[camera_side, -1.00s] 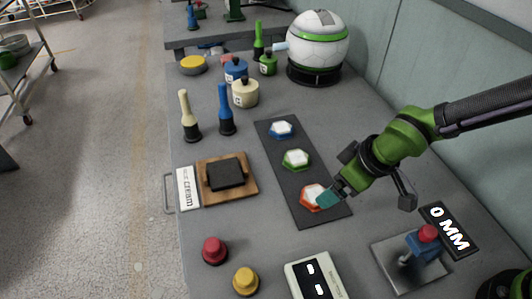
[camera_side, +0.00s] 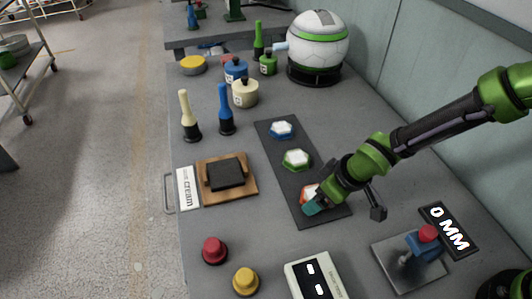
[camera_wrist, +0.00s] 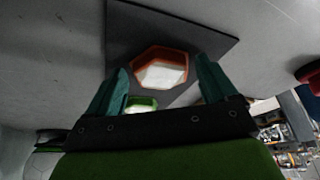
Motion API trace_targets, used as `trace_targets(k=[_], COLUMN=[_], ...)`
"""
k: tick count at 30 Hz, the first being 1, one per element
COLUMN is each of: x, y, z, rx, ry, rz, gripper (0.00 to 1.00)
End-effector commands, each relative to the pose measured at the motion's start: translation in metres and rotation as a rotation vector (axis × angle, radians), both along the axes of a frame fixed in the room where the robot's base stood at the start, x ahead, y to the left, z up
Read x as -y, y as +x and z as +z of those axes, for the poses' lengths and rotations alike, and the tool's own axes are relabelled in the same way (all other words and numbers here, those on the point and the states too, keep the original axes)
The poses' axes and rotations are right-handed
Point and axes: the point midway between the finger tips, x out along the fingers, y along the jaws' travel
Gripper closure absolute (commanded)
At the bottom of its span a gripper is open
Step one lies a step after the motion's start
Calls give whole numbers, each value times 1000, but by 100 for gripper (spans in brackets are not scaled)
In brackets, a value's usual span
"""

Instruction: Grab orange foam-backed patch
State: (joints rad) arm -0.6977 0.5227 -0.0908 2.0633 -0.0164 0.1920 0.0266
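The orange patch (camera_wrist: 160,72) is a hexagon with an orange rim and a pale top. It lies on the dark strip (camera_side: 287,177) at its near end. In the side view the orange patch (camera_side: 308,190) is partly hidden by my gripper (camera_side: 313,207). In the wrist view my gripper (camera_wrist: 160,85) is open, with one teal finger on each side of the patch. The patch appears between and beyond the fingertips; I cannot tell whether they touch it.
A green patch (camera_side: 296,160) and a blue patch (camera_side: 282,130) lie farther along the strip. A wooden block with a black pad (camera_side: 226,174) is to the left. A red-knobbed press (camera_side: 424,248) stands to the right. Red (camera_side: 215,251) and yellow (camera_side: 246,281) buttons are in front.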

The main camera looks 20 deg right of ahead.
Motion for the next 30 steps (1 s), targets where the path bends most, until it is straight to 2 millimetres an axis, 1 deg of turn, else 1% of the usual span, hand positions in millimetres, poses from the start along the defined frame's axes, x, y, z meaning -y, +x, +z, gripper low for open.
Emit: trace_targets(k=[1,9,10,16,19,22,27,30], x=[0,0,0,0,-1,-1,-1,0], y=[0,0,0,0,0,1,1,0], z=[0,0,0,1,9,26,62,80], rx=[0,0,0,1,3,5,6,4], ry=[0,0,0,0,1,3,4,3], rz=[0,0,0,0,2,1,0,0], gripper=[23,65,66,66,66,66,66,66])
